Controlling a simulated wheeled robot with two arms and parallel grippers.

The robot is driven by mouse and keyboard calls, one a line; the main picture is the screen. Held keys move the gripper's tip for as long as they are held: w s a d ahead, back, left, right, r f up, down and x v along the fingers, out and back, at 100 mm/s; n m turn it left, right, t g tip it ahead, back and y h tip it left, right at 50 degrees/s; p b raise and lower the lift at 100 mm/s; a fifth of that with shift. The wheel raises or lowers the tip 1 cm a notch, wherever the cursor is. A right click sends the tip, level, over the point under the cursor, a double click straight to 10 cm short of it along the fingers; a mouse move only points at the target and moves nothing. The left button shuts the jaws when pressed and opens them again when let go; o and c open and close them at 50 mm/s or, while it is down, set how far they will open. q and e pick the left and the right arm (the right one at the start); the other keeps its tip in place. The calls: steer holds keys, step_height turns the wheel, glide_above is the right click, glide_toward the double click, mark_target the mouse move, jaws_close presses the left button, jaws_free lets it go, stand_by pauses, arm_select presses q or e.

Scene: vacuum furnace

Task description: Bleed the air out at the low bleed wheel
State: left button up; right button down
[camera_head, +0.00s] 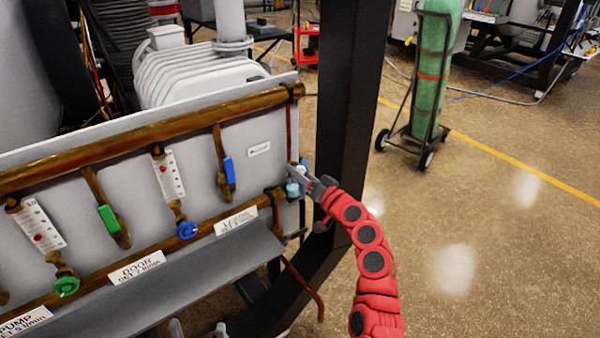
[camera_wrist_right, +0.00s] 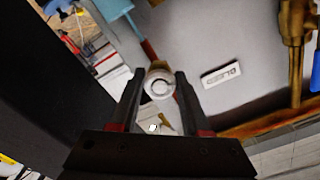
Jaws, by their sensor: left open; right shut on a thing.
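My right gripper (camera_head: 304,179) reaches in from the right to the right end of the grey manifold panel. In the right wrist view my right gripper (camera_wrist_right: 158,96) is shut on a small white round knob (camera_wrist_right: 160,85), seen end-on between the fingertips. A light blue fitting (camera_wrist_right: 118,12) sits beyond it along a thin copper pipe. In the head view a pale blue fitting (camera_head: 292,189) shows by the fingertips, which partly cover this spot. A small label, apparently BLEED (camera_wrist_right: 222,74), is beside the knob; it also shows in the head view (camera_head: 259,149).
The panel carries copper pipes (camera_head: 150,136), flow gauges (camera_head: 168,175), blue (camera_head: 187,230) and green (camera_head: 66,286) wheels, and lever handles. A black post (camera_head: 350,90) stands close behind my right gripper. A green cylinder (camera_head: 435,75) on a cart stands farther back. Floor at right is open.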

steer(key=m+p, duration=0.2)
steer(key=m, duration=0.3)
steer(key=shift+r+m, duration=0.1)
steer(key=shift+m, duration=0.2)
steer(key=m+p, duration=0.1)
steer(key=m, duration=0.2)
steer(key=shift+m+p, duration=1.05)
steer(key=shift+m, duration=0.95)
steer(key=shift+c, duration=1.8)
jaws_free()
steer(key=shift+s, duration=0.1)
steer(key=v, duration=1.7)
steer(key=shift+d, duration=0.15)
steer(key=shift+s, duration=0.1)
